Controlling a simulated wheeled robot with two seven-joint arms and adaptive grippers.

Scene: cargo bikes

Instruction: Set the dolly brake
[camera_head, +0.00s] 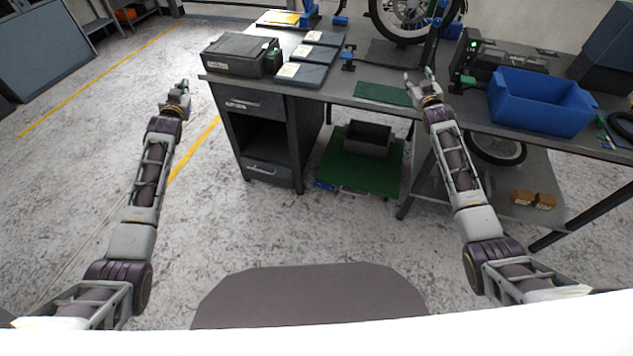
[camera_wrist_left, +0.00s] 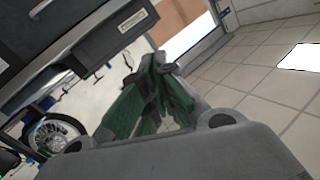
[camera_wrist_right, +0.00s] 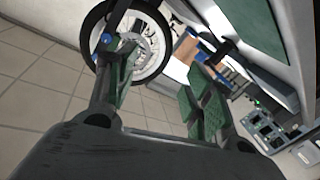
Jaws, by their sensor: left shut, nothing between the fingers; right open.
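The dolly (camera_head: 384,182) is a low, green-topped platform on the floor under the workbench, beside the drawer cabinet. A dark open crate (camera_head: 368,149) stands on it. A small blue part (camera_head: 325,186) shows at its front left corner; I cannot tell whether this is the brake or how it is set. My left gripper (camera_head: 181,89) is shut and empty, in the air left of the cabinet and away from the dolly. It also shows in the left wrist view (camera_wrist_left: 160,68). My right gripper (camera_head: 419,77) is open and empty near the bench's front edge; it also shows in the right wrist view (camera_wrist_right: 164,68).
The drawer cabinet (camera_head: 262,170) bounds the dolly on the left. The workbench (camera_head: 340,91) overhangs it, carrying a black case (camera_head: 240,54), a green mat (camera_head: 384,94) and a blue bin (camera_head: 540,103). A lower shelf (camera_head: 480,195) stands to the right. The floor in front is clear.

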